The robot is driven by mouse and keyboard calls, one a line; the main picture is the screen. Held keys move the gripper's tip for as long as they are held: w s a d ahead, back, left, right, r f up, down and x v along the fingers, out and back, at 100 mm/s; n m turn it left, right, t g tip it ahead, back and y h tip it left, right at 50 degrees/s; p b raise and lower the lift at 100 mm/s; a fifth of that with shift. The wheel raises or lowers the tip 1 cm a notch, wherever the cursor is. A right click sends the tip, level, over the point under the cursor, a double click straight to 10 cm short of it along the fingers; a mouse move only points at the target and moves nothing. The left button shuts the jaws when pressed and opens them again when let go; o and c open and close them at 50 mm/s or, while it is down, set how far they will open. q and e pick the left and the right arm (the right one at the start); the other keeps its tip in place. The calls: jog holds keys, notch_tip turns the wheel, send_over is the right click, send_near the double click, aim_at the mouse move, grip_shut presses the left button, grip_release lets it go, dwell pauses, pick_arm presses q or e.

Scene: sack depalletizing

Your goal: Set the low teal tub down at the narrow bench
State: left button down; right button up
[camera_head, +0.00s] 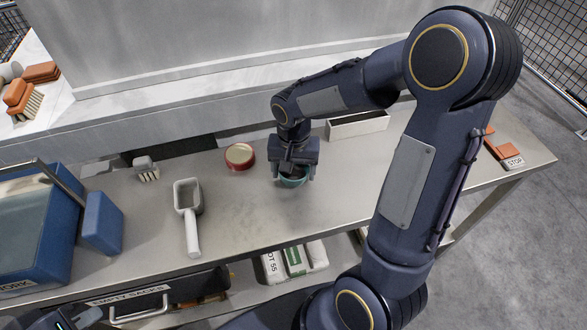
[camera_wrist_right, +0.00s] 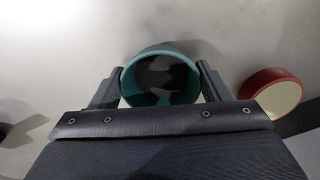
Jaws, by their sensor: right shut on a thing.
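The low teal tub (camera_head: 292,182) is at the narrow bench (camera_head: 245,225), near the middle of its steel top. My right gripper (camera_head: 293,176) comes down over it from above. In the right wrist view, the tub (camera_wrist_right: 160,99) sits between the two fingers of my right gripper (camera_wrist_right: 160,76), with a finger against each side. The tub is round, looks upright and has a dark inside. I cannot tell whether its base touches the bench top. A small dark part of my left gripper (camera_head: 72,320) shows at the bottom left edge; its fingers are not clear.
A red round tin (camera_head: 239,156) stands left of the tub; a white scoop (camera_head: 189,215) lies further left. A pale rectangular tray (camera_head: 357,125) is behind right. A blue bin (camera_head: 35,240) fills the left end.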

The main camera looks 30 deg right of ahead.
jog(key=shift+f+b, duration=0.45)
jog(key=shift+f, duration=0.15)
jog(key=o, duration=1.1)
jog(key=shift+r, duration=0.15)
notch_tip(320, 180, up, 8)
jog(key=shift+f+p, duration=0.15)
jog(key=shift+p, duration=0.15)
jog(key=s+a+r+n+t+y, duration=0.2)
jog(key=s, duration=0.6)
jog(key=s+a+r+n+t+y, duration=0.1)
jog(key=s+r+n+t, duration=0.1)
jog(key=s, duration=0.6)
jog(key=shift+s+a+r+n+t+y, duration=0.25)
jog(key=shift+a+n+t+y, duration=0.15)
jog(key=shift+n+t, duration=0.3)
